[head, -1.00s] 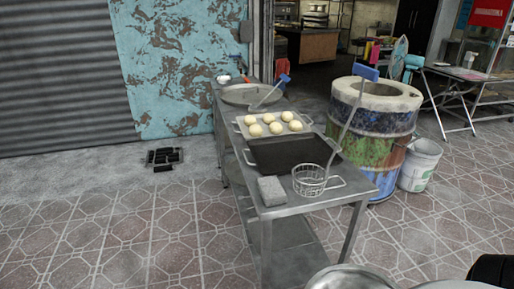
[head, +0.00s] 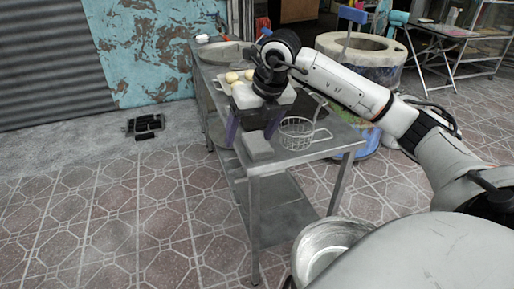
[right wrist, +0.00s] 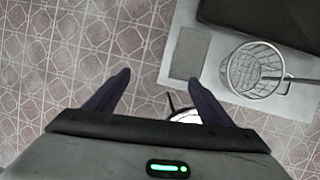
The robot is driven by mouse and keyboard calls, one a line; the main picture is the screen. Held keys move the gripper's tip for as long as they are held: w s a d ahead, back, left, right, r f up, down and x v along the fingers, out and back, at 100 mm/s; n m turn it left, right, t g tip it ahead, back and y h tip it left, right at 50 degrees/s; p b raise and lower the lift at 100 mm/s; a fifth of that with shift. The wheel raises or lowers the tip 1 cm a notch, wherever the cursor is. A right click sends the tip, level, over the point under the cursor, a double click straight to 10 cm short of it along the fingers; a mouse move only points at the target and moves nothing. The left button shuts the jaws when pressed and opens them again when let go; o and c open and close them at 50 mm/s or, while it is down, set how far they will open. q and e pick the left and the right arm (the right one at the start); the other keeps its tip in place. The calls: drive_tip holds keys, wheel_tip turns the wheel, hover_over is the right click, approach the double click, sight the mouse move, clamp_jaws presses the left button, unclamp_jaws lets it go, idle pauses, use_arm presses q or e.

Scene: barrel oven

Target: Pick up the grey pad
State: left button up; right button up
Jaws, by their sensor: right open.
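The grey pad (head: 257,146) is a small rectangular block lying flat at the near left corner of the metal table (head: 292,157). It also shows in the right wrist view (right wrist: 189,53), near the table's edge. My right gripper (head: 250,142) is above the table by the pad, its fingers pointing down. In the right wrist view its fingers (right wrist: 158,78) are wide apart with nothing between them, and the pad lies ahead of them, apart. My left gripper is not seen.
A wire basket (head: 297,132) stands just right of the pad, and a dark tray (right wrist: 275,18) lies behind. Dough balls (head: 239,76) on a tray are partly hidden by my arm. A barrel oven (head: 358,52) stands beyond the table.

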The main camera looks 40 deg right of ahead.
drive_tip(key=m+h, duration=0.1)
drive_tip(key=h, duration=0.1)
approach(259, 144)
drive_tip(key=shift+w+d+f, duration=0.3)
drive_tip(key=shift+f, duration=0.3)
drive_tip(key=shift+w+d+f, duration=0.3)
drive_tip(key=shift+f, duration=0.3)
drive_tip(key=shift+a+x, duration=0.2)
drive_tip(key=shift+x, duration=1.35)
drive_tip(key=shift+a+x, duration=0.2)
drive_tip(key=shift+x, duration=1.3)
drive_tip(key=shift+s+f, duration=0.1)
drive_tip(key=c, duration=1.2)
